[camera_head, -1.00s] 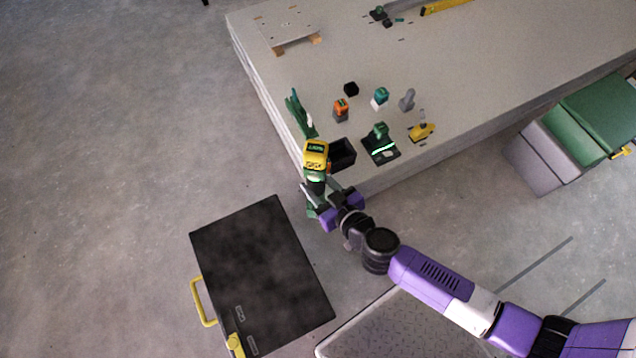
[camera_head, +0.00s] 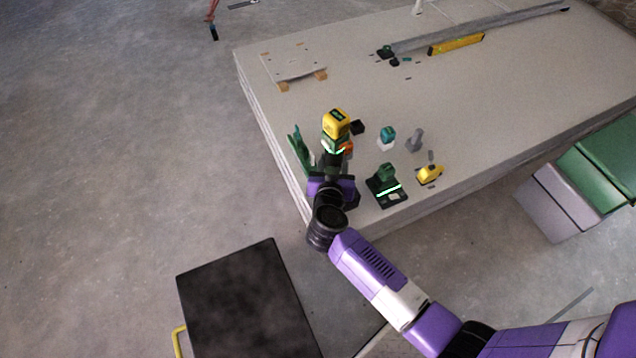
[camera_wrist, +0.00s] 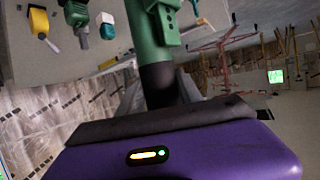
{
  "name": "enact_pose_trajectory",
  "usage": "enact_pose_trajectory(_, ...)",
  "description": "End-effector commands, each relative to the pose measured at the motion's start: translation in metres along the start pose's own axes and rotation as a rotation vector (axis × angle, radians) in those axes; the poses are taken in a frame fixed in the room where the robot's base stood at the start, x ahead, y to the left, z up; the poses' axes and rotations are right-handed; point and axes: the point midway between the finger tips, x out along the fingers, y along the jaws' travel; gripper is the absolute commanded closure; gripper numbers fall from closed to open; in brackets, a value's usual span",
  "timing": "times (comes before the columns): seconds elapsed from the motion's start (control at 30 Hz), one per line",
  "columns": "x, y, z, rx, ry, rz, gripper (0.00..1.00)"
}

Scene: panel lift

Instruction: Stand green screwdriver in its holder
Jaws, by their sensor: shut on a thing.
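My gripper (camera_head: 332,174) is shut on a green power tool with a yellow top (camera_head: 336,126), which I take to be the green screwdriver. It is held upright above the near left corner of the workbench. In the wrist view its green body and dark neck (camera_wrist: 157,85) rise from between the jaws. A green upright stand (camera_head: 299,150) is just left of the tool, on the bench's left edge; I cannot tell for sure whether it is the holder. Whether tool and stand touch is unclear.
On the workbench (camera_head: 500,100), a black base with a green block (camera_head: 386,188) stands right of my gripper. A teal-topped white block (camera_head: 387,138), grey piece (camera_head: 415,140) and yellow tool (camera_head: 430,174) stand beyond. An orange item (camera_head: 348,147) is partly hidden behind the tool. A dark case (camera_head: 245,300) is on the floor.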

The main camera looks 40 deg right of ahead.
Motion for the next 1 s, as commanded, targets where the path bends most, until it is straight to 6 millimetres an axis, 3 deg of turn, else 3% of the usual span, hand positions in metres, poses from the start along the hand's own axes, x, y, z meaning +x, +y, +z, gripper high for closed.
enact_pose_trajectory(0.13, 0.021, 0.019, -0.014, 0.049, 0.006, 0.113, 1.0)
enact_pose_trajectory(0.4, 0.035, 0.04, -0.026, 0.089, 0.006, 0.216, 1.0)
enact_pose_trajectory(1.0, 0.045, 0.042, -0.004, 0.092, 0.006, 0.224, 1.0)
